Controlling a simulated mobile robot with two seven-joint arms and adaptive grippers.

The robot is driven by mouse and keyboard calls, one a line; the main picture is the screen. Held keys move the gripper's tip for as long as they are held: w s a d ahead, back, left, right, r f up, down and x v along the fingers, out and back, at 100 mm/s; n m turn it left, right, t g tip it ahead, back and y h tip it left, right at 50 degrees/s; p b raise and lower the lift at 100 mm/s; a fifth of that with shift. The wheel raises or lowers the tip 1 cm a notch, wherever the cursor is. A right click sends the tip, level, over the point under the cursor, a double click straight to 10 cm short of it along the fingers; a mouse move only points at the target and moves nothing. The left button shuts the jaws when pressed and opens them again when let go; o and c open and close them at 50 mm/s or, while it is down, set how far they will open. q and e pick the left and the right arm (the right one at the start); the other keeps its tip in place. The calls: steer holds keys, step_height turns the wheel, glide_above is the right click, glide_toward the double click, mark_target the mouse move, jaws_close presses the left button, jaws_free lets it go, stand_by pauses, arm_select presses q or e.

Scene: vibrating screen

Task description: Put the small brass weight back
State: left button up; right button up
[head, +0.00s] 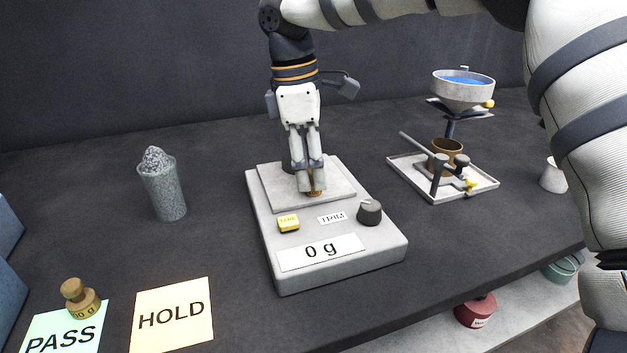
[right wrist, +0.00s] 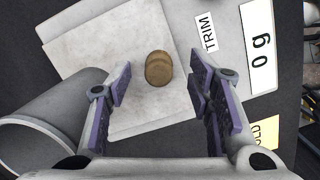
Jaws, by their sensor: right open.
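The small brass weight (head: 317,182) is at the pale square pan (head: 273,184) of the scale (head: 345,262), partly hidden by my right gripper (head: 309,186) in the head view. In the right wrist view the small brass weight (right wrist: 158,68) shows from above as a round top over the pan. My right gripper (right wrist: 159,84) is open, its purple-padded fingers apart on either side of the weight, with visible gaps. The scale's display (head: 320,251) reads 0 g. My left gripper is not in view.
A larger brass weight (head: 80,298) stands on the PASS card (head: 66,331), beside the HOLD card (head: 172,315). A grey beaker of granules (head: 164,188) stands left of the scale. A tray with a funnel stand (head: 478,184) is at the right. A yellow button (head: 288,223) and dark knob (head: 370,212) sit on the scale.

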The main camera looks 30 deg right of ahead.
steer(key=shift+d+f, duration=0.2)
steer(key=shift+f, duration=0.95)
jaws_close()
